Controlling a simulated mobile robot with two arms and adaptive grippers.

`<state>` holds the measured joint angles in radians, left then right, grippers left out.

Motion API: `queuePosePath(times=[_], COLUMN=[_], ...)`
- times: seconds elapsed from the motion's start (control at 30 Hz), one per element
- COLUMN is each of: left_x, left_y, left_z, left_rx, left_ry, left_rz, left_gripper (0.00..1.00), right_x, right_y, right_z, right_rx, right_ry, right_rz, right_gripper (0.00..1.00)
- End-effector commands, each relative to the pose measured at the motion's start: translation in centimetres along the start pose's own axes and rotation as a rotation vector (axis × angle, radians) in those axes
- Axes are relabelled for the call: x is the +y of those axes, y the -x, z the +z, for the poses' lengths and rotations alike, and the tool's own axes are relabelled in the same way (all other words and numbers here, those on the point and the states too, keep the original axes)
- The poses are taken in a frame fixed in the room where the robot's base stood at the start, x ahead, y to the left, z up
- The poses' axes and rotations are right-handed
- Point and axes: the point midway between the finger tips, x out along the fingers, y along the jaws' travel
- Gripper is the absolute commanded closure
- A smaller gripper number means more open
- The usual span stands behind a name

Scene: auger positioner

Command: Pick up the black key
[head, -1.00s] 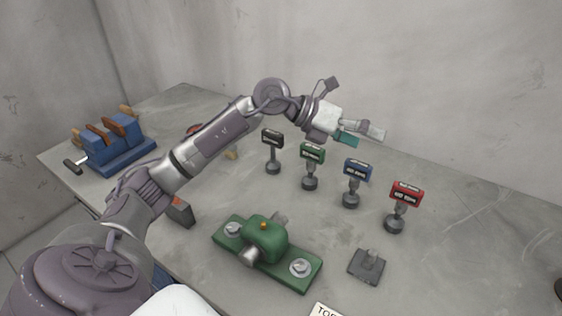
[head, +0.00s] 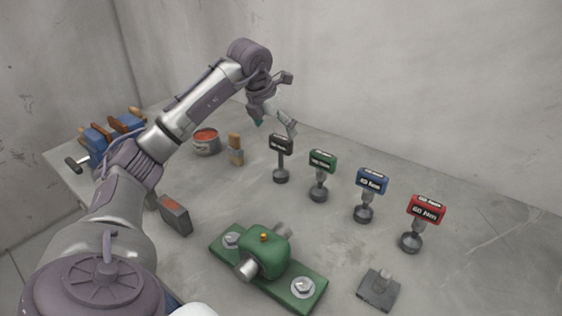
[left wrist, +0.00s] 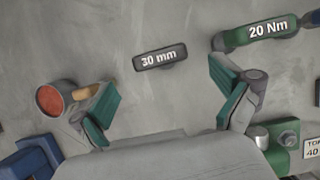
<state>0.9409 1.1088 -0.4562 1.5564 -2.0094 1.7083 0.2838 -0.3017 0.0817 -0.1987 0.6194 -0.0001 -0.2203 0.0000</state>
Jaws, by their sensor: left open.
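The black key (head: 281,144) stands upright on the table, its dark labelled head on top of a thin stem and round base. It is the leftmost and farthest of the row of keys in the head view. My left gripper (head: 276,124) points down over the key's head, open and empty. In the left wrist view its teal-padded fingers (left wrist: 166,85) are spread apart. My right gripper is not in view.
Green (head: 322,161), blue (head: 372,181) and red (head: 426,208) keys stand in a row to the right. A green fixture (head: 265,252) and a small grey block (head: 378,290) lie in front. A red-filled tin (head: 206,141) and a blue vise-like rack (head: 97,138) are left.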

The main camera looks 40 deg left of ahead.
Motion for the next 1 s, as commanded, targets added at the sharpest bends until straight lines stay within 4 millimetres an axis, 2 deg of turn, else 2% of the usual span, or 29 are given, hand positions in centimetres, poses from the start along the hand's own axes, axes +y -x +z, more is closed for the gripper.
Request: queuePosePath(times=[0.17,0.4,0.5,0.77,1.0], left_x=[-0.1,0.0,0.0,0.0,0.0], left_y=[-1.2,-4.7,-5.5,-5.8,-5.7], left_z=[0.1,0.4,0.4,0.4,0.4], left_rx=[0.002,0.002,0.001,-0.001,-0.001], left_ry=[0.000,0.000,0.000,-0.001,-0.001], left_rz=[-0.002,-0.003,-0.002,-0.001,-0.002], left_gripper=[0.00,0.00,0.00,0.00,0.40], right_x=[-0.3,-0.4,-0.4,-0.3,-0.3], right_y=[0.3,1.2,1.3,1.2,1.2], right_z=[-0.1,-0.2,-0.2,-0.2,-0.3], right_rx=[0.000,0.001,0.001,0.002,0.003], right_ry=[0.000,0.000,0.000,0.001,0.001], right_rz=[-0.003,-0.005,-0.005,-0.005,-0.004], right_gripper=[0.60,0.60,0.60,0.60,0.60])
